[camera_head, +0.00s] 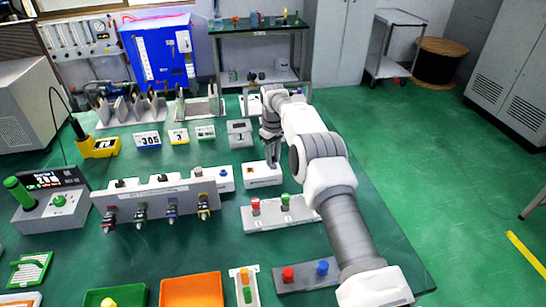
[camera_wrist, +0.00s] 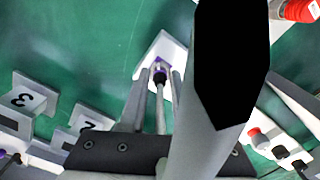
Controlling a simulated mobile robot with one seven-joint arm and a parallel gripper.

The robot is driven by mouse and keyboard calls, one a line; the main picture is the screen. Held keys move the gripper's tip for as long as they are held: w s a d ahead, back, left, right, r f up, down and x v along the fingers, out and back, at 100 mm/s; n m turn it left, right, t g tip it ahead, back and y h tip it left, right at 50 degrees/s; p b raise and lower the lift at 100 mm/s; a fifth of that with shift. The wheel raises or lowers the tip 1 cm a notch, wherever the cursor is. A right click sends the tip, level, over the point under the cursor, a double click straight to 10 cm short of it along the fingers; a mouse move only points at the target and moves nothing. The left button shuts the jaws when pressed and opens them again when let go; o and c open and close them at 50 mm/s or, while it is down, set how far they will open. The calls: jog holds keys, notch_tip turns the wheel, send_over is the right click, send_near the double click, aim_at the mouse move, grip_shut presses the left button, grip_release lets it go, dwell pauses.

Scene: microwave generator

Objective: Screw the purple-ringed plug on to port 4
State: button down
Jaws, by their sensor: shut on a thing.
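My gripper (camera_head: 272,158) reaches down over a small white block (camera_head: 262,175) near the middle of the table. In the wrist view my gripper (camera_wrist: 160,80) has its fingers close around a thin plug with a purple ring (camera_wrist: 160,74). The plug's end is at or just above the white block (camera_wrist: 158,50); I cannot tell whether it touches. A grey panel (camera_head: 158,190) stands to the left with several coloured-ringed plugs along its front. No label for port 4 is readable.
A red and green button box (camera_head: 270,214) lies in front of the white block. A large black shape hides part of the wrist view.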

aim_at(273, 156)
jog(key=shift+n, duration=0.9)
jog(key=c, duration=0.6)
grip_release()
notch_tip(273, 156, up, 18)
jog(key=p, duration=0.6)
jog(key=shift+f, duration=0.25)
jog(key=shift+r, duration=0.1)
